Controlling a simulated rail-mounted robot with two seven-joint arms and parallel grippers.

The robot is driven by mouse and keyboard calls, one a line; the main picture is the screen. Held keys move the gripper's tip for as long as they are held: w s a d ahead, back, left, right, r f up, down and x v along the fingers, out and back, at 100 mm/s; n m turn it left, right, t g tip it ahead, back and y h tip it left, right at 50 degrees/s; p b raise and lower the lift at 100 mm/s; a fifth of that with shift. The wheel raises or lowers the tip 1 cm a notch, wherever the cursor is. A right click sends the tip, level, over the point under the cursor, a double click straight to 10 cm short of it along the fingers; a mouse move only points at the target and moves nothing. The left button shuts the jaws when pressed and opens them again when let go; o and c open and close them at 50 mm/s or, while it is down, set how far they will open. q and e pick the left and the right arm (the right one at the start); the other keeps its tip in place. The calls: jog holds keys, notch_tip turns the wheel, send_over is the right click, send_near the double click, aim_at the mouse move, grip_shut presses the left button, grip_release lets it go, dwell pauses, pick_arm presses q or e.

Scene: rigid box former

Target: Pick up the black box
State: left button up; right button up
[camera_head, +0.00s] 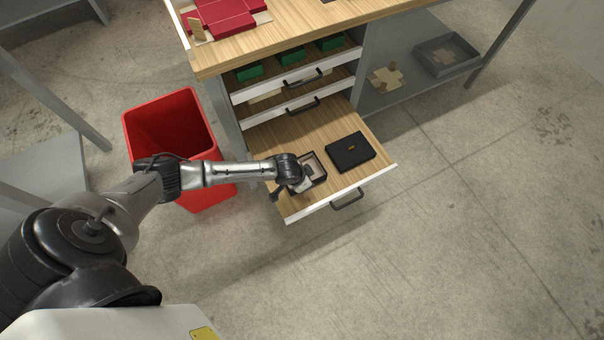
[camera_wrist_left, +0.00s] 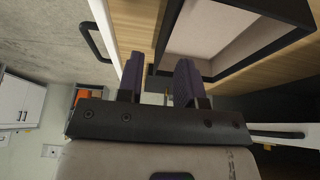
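A black box (camera_head: 319,164) with an open top and a pale inside sits in the pulled-out bottom drawer (camera_head: 290,136). In the left wrist view, the black box's pale inside (camera_wrist_left: 212,28) and dark rim fill the upper right. A flat black piece (camera_head: 350,152) with a small gold mark lies beside it on the right. My left gripper (camera_wrist_left: 160,78) is at the near left side of the open box. Its two fingers are apart, and one box wall appears between them; contact cannot be told. In the head view, my wrist hides part of the box. My right gripper is not in view.
The drawer front (camera_head: 310,209) has a black handle (camera_head: 347,199). Upper drawers (camera_head: 293,90) with green pieces are partly out above it. A red bin (camera_head: 168,122) stands left of the cabinet. Red pieces (camera_head: 225,17) lie on the tabletop. The floor to the right is clear.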

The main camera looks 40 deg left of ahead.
aim_at(320, 175)
pick_arm(q)
jog(key=shift+w+d+f+b, duration=0.1)
jog(key=shift+f+b, duration=0.45)
jog(key=shift+f, duration=0.15)
jog(key=b+x, duration=0.2)
jog(key=x, duration=0.1)
jog(key=shift+f, duration=0.1)
jog(key=shift+w+f+b, duration=0.2)
jog(key=shift+f+b, duration=0.15)
jog(key=shift+b, duration=0.15)
grip_shut()
